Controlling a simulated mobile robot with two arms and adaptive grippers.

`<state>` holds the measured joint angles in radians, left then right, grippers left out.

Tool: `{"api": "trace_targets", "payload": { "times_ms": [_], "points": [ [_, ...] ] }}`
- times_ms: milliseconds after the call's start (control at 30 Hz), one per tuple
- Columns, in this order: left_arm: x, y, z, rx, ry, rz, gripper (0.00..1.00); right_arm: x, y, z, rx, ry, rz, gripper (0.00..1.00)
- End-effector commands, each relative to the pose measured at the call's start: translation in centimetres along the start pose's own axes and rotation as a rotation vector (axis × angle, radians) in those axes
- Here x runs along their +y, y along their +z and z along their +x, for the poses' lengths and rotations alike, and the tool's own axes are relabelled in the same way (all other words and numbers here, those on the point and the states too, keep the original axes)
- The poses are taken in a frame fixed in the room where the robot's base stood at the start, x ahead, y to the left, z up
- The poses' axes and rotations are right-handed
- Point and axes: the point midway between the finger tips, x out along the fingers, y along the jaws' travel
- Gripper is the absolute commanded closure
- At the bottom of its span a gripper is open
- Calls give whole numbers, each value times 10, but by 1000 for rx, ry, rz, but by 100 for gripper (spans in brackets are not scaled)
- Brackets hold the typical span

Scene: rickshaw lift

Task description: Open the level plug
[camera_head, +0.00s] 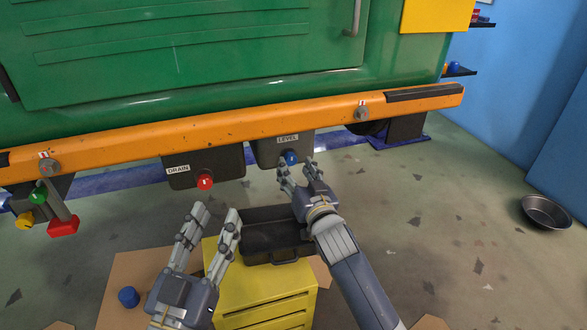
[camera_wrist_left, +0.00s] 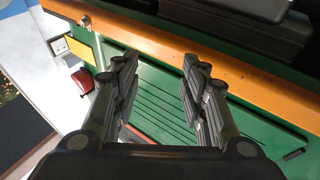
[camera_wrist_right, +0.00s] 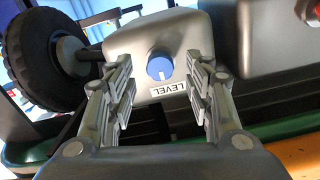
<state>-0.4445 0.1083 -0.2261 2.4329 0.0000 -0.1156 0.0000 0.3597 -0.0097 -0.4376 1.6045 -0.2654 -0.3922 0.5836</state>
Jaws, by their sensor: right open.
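The blue level plug (camera_head: 290,158) sits on the dark tank (camera_head: 268,150) labelled LEVEL, under the orange beam. In the right wrist view the plug (camera_wrist_right: 159,67) is a round blue knob with a pale mark, ahead of the fingers. My right gripper (camera_head: 296,170) is open, its fingertips just below and close to the plug; the wrist view shows the plug between the finger lines, with no clear contact. My left gripper (camera_head: 217,212) is open and empty, lower left, in front of the yellow cabinet; its wrist view shows the open fingers (camera_wrist_left: 158,70) against the green body.
A red plug (camera_head: 205,181) is on the DRAIN tank to the left. An open black toolbox (camera_head: 275,245) rests on the yellow cabinet (camera_head: 262,295). A blue cap (camera_head: 128,297) lies on cardboard. A metal bowl (camera_head: 546,211) is on the floor at right. The orange beam (camera_head: 220,130) overhangs both tanks.

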Motion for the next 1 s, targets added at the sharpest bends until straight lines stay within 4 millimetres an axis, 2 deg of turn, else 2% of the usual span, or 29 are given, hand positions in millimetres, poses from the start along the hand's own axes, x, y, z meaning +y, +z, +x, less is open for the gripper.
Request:
{"api": "trace_targets", "payload": {
  "times_ms": [133, 300, 633, 667, 833, 867, 1000],
  "points": [
    [3, -20, 0, 111, 6, -4, 60, 0, 1, 15, 0, 0, 0, 52],
    [4, -34, -2, 182, 9, -7, 60, 0, 1, 23, 0, 0, 0, 52],
    [5, -39, -3, 202, 10, -8, 60, 0, 0, 25, 0, 0, 0, 52],
    [5, -39, -3, 201, 10, -8, 60, 0, 0, 25, 0, 0, 0, 54],
    [5, -38, -3, 201, 10, -7, 60, 0, 0, 25, 0, 0, 0, 93],
    [5, -38, -3, 201, 10, -7, 60, 0, 0, 25, 0, 0, 0, 96],
    [5, -38, -3, 200, 10, -7, 60, 0, 0, 25, 0, 0, 0, 96]
  ]
}}
